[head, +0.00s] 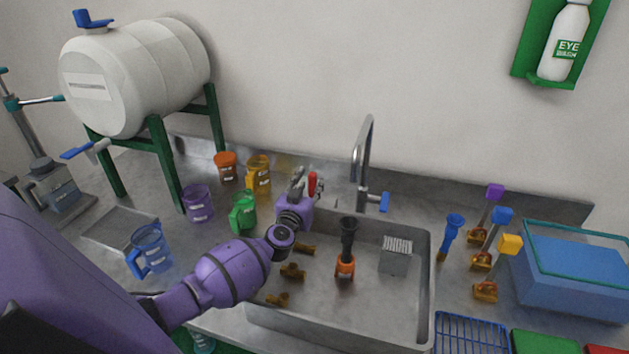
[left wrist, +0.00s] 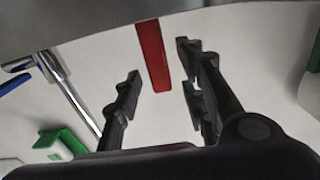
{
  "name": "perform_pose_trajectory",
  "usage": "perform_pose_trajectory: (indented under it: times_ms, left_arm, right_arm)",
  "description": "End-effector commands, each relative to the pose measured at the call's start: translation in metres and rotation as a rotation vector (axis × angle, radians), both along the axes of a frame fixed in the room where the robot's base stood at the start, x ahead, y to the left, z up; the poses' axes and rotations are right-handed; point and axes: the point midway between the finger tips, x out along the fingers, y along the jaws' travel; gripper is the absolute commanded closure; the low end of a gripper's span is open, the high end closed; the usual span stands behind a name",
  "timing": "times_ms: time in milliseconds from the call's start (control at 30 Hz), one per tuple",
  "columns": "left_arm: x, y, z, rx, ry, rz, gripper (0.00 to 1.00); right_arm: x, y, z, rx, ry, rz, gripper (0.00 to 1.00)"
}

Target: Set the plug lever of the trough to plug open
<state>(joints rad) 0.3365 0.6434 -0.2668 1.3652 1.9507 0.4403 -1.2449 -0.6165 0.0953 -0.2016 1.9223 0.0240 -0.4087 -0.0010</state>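The trough is a grey metal sink (head: 430,290) set in the counter. Its red plug lever (head: 312,184) stands behind the trough's back left rim, left of the tap. My left gripper (head: 300,182) is just left of the lever, reaching up over the trough's back left corner. In the left wrist view the red lever (left wrist: 152,55) hangs down between the two dark fingertips of my left gripper (left wrist: 160,65). The fingers are open, with gaps visible on both sides of the lever. The lever's base is hidden. My right gripper is not in view.
A tall tap (head: 361,165) with a blue handle (head: 384,202) stands right of the lever. Green (head: 243,213), purple (head: 197,204) and amber (head: 259,174) jugs stand left of my gripper. Inside the trough are brass fittings (head: 292,271), an orange-and-black part (head: 346,266) and a grey block (head: 393,262).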

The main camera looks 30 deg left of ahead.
Motion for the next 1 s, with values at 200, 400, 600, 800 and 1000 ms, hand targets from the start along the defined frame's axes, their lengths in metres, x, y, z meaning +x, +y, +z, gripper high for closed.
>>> perform_pose_trajectory:
  times_ms: [200,400,600,800,1000]
  left_arm:
    - [0.020,0.005,-0.005,0.001,0.006,0.001,0.62]
    - [0.023,0.006,-0.001,0.001,0.001,0.000,0.62]
    - [0.023,0.006,-0.001,0.001,0.001,0.000,0.76]
    - [0.023,0.006,-0.001,0.001,0.001,-0.001,1.00]
    - [0.023,0.005,-0.001,0.001,0.001,-0.001,1.00]
  right_arm:
    - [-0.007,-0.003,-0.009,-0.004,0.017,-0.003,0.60]
    - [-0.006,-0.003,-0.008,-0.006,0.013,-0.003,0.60]
    - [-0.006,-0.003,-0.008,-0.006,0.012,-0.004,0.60]
    - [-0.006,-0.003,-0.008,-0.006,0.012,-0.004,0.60]
    - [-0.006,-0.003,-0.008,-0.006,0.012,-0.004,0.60]
